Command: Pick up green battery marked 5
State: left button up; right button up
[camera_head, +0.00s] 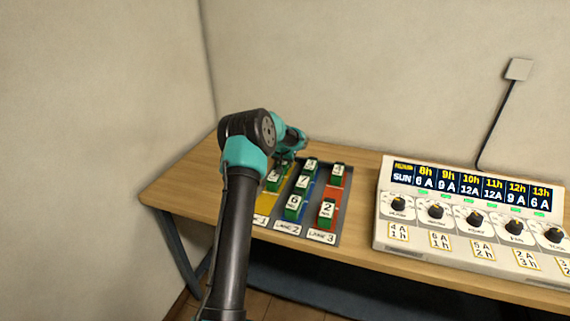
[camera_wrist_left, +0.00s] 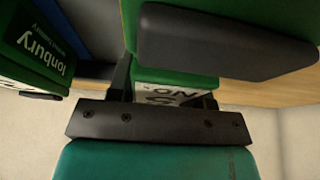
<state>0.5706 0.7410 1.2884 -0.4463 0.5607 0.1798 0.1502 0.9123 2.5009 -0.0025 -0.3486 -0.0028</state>
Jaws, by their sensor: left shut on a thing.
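My left gripper (camera_head: 283,163) is over lane 1 of the battery board, shut on a green battery (camera_head: 274,179) with a white label. Its number is too small to read surely in the head view. In the left wrist view, the held green battery (camera_wrist_left: 175,80) sits between the dark fingers of my left gripper (camera_wrist_left: 165,95); its partly covered white label appears to read NO and 5, upside down. Whether the battery touches the board cannot be told. My right gripper is not in view.
The grey board (camera_head: 325,228) has three coloured lanes; several other green batteries stand in lanes 2 and 3, such as one marked 2 (camera_head: 326,215). A white control panel (camera_head: 470,238) with knobs stands to the right. The wooden table (camera_head: 180,190) is clear at left.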

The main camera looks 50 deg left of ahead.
pick_arm(q)
jog(key=shift+r, duration=0.1)
notch_tip(320, 180, up, 10)
jog(key=shift+f, duration=0.1)
dwell(0.4)
jog(key=shift+w+d, duration=0.1)
dwell(0.3)
